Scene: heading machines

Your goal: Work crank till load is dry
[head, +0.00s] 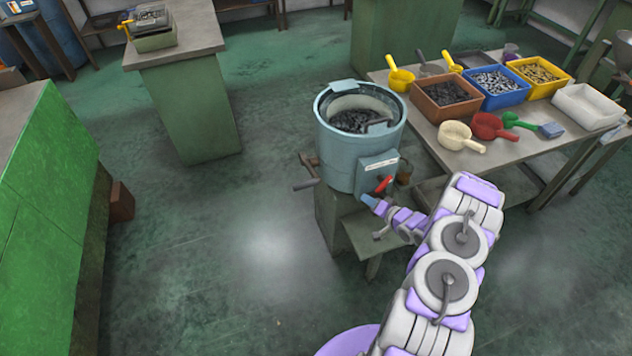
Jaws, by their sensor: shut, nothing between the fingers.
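A light blue drum machine (336,150) stands on a green base, with its top open. A dark load of small parts (352,121) lies inside; I cannot tell if it is wet or dry. A red handle (384,184) is on the drum's front, below a white label. My gripper (368,200) is shut and empty at the drum's lower front, just below and left of the red handle. I cannot tell whether it touches the drum.
A green cabinet (45,190) stands at left, a bench (185,60) behind. The floor between is clear.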

